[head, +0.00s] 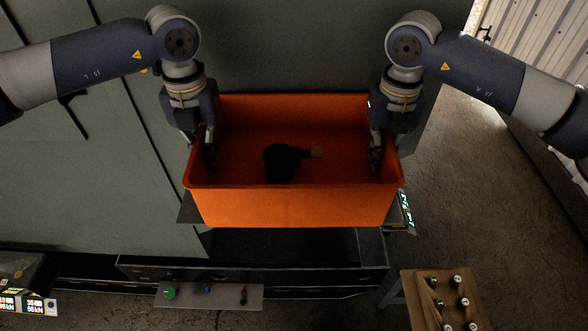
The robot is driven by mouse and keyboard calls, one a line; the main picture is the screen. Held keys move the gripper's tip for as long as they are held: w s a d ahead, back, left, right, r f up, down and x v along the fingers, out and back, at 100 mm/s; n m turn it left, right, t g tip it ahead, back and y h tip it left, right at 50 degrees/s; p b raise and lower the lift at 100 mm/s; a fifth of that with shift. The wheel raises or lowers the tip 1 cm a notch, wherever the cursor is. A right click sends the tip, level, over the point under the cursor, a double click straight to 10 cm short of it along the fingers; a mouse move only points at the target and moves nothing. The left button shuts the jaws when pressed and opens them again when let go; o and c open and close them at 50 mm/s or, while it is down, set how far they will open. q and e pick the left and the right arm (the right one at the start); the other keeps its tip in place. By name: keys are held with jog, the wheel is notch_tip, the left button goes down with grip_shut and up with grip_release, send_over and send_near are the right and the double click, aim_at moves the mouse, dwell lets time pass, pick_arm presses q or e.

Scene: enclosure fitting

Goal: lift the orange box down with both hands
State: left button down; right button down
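The orange box (295,208) is an open-topped bin in the middle of the head view, upright and roughly level. A dark round object with a tan end (281,162) lies inside on its floor. My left gripper (204,147) is at the box's left wall and my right gripper (378,148) at its right wall. Both point down, with dark finger parts showing inside the rim. The outer fingers are mostly hidden, so I cannot tell whether either gripper is closed on its wall. The box's underside is hidden.
A grey plate (190,210) shows beneath the box at the left. Below is a dark unit with a control panel (208,295) bearing a green button. Grey cabinet panels are behind; floor is open at right.

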aim_at(385, 135)
pick_arm(q)
jog(key=shift+w+r, duration=0.1)
jog(key=shift+w, duration=0.05)
pick_arm(e)
jog(key=shift+w+r, duration=0.1)
jog(key=shift+w, duration=0.05)
